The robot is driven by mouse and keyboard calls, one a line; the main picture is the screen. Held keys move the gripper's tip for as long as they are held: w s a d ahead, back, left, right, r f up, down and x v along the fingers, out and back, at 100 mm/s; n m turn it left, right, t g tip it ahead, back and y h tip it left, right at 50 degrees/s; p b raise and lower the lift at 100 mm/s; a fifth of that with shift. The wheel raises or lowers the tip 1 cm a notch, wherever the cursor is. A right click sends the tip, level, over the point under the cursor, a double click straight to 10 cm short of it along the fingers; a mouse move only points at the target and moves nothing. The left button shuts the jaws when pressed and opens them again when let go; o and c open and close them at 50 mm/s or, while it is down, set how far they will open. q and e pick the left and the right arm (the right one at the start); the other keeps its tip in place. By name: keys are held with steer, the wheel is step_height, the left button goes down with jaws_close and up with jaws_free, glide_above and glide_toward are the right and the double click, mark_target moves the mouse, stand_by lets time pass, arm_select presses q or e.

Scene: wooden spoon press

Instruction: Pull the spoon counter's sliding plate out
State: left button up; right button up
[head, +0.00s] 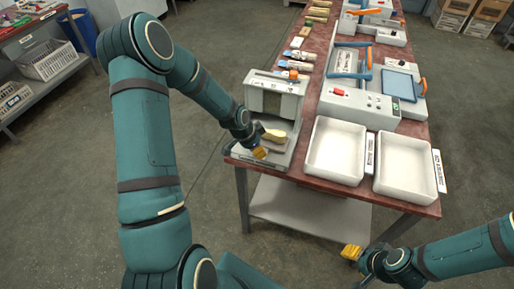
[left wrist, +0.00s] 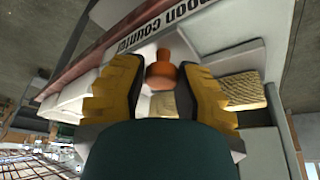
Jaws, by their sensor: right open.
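The spoon counter (head: 291,87) is a grey press-like frame at the near left corner of the table. Its sliding plate lies low at the front, with pale wooden spoon pieces (head: 275,135) over it. My left gripper (head: 261,153) is at the counter's front edge. In the left wrist view its yellow fingers (left wrist: 160,85) stand open on either side of an orange-brown knob (left wrist: 160,72), with a gap visible on each side. The knob is hidden by my gripper in the head view. My right gripper (head: 350,252) is open and empty, low in front of the table.
Two white trays (head: 310,166) (head: 378,178) stand right of the counter on the brown table (head: 312,184). A grey machine with a red button (head: 338,92) is behind them. Several small items lie along the left table edge. The floor in front is clear.

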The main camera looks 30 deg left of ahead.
arm_select(q)
steer(key=shift+o, duration=0.7)
steer(key=shift+s+d+f, duration=0.15)
steer(key=shift+d, duration=0.05)
steer(key=shift+a, duration=0.1)
steer(key=shift+r, duration=0.25)
steer(key=v, duration=1.1)
steer(key=shift+r, duration=0.25)
